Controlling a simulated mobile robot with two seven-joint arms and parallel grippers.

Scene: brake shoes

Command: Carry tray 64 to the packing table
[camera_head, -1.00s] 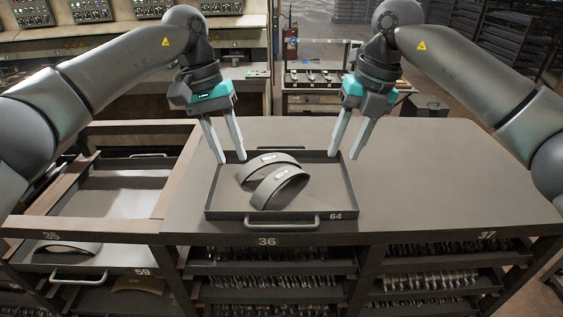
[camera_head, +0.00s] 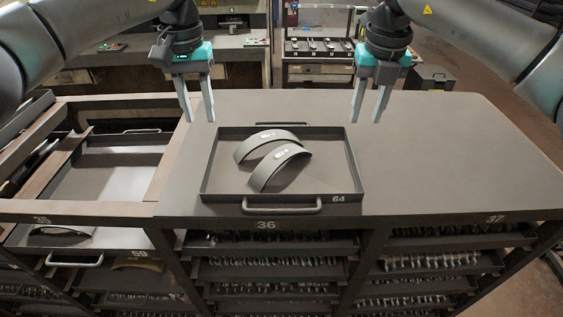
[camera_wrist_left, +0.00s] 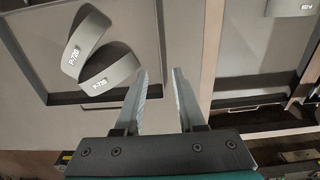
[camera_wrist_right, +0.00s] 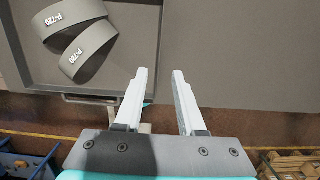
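Tray 64 (camera_head: 328,205) is a grey, shallow square tray lying flat on top of the dark rack. Two curved brake shoes (camera_head: 278,165) lie in it, one partly over the other. Its front handle (camera_head: 282,207) faces me, and a second handle shows at its far side. My left gripper (camera_head: 198,115) is open and empty, above and behind the tray's far left corner. My right gripper (camera_head: 369,117) is open and empty, above and behind the far right corner. In the left wrist view the open fingers (camera_wrist_left: 164,80) hang beside the tray rim. The right fingers (camera_wrist_right: 162,80) touch nothing visible.
The rack top (camera_head: 450,150) is clear to the right of the tray. At left, an open rack bay holds tray 59 (camera_head: 110,240). Racks below hold rows of parts. A bench with several items (camera_head: 318,50) stands behind, with a dark box (camera_head: 432,78) beside it.

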